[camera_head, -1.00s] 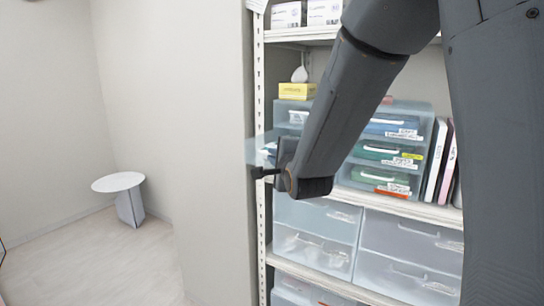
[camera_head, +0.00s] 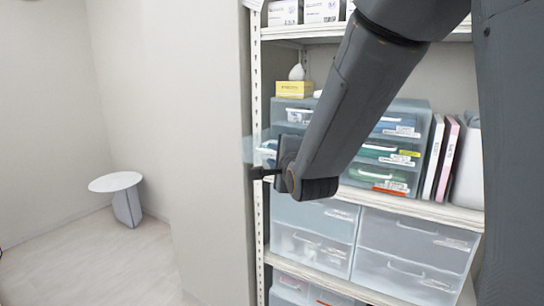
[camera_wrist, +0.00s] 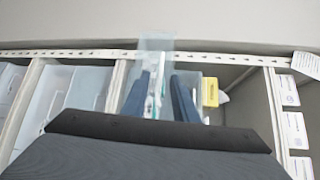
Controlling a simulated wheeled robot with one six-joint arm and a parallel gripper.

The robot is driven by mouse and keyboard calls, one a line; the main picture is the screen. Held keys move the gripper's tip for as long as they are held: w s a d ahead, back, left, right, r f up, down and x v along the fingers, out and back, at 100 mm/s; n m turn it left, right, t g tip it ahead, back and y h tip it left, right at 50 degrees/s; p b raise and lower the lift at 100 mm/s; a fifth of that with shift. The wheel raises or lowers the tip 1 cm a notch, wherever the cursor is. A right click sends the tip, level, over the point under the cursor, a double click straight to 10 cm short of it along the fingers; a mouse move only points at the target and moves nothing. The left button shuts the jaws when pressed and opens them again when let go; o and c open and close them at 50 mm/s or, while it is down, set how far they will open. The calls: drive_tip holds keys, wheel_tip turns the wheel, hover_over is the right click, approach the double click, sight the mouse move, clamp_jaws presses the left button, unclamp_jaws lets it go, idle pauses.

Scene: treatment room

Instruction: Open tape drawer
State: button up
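My gripper (camera_wrist: 158,78) is open, with two dark fingers apart and a white and teal strip showing between them. In the head view my gripper (camera_head: 268,173) is side-on at the left end of the small-drawer shelf, its fingers mostly hidden. A translucent bluish drawer (camera_head: 253,150) juts left past the shelf post in front of it. It also shows beyond the fingertips in the wrist view (camera_wrist: 154,44). I cannot tell whether the fingers touch it. The left small-drawer unit (camera_head: 287,104) is partly covered by my arm. No tape label is readable.
A right drawer unit (camera_head: 404,153) has labelled blue, green and red drawers. Large clear bins (camera_head: 414,241) stand below. A yellow box (camera_head: 295,89) sits on top, and binders (camera_head: 446,160) stand right. The white shelf post (camera_head: 257,90) is close to my gripper. The left floor is open around a round table (camera_head: 115,182).

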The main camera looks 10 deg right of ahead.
drive_tip(key=shift+s+d+r+b, duration=0.15)
drive_tip(key=shift+s+r+b, duration=0.1)
drive_tip(key=shift+s, duration=1.05)
drive_tip(key=shift+s+d+r+b, duration=0.1)
drive_tip(key=shift+s+b, duration=0.15)
drive_tip(key=shift+s, duration=1)
drive_tip(key=s+d+f+n+g, duration=0.1)
drive_tip(key=s+f+n+g, duration=0.15)
drive_tip(key=f, duration=0.25)
drive_tip(key=s+d+f+n+g+h, duration=0.1)
drive_tip(key=s+f+n+g, duration=0.15)
drive_tip(key=f, duration=0.25)
drive_tip(key=s+d+f+n+g, duration=0.1)
drive_tip(key=s+f+n+g, duration=0.1)
drive_tip(key=f+n, duration=0.3)
drive_tip(key=s+d+f+n+g, duration=0.1)
drive_tip(key=s+f+n+g, duration=0.3)
drive_tip(key=s, duration=0.4)
drive_tip(key=s+d+f+n+g, duration=0.1)
drive_tip(key=s+f+n+g, duration=0.3)
drive_tip(key=s, duration=0.4)
drive_tip(key=shift+f+n, duration=0.3)
drive_tip(key=shift+f, duration=0.5)
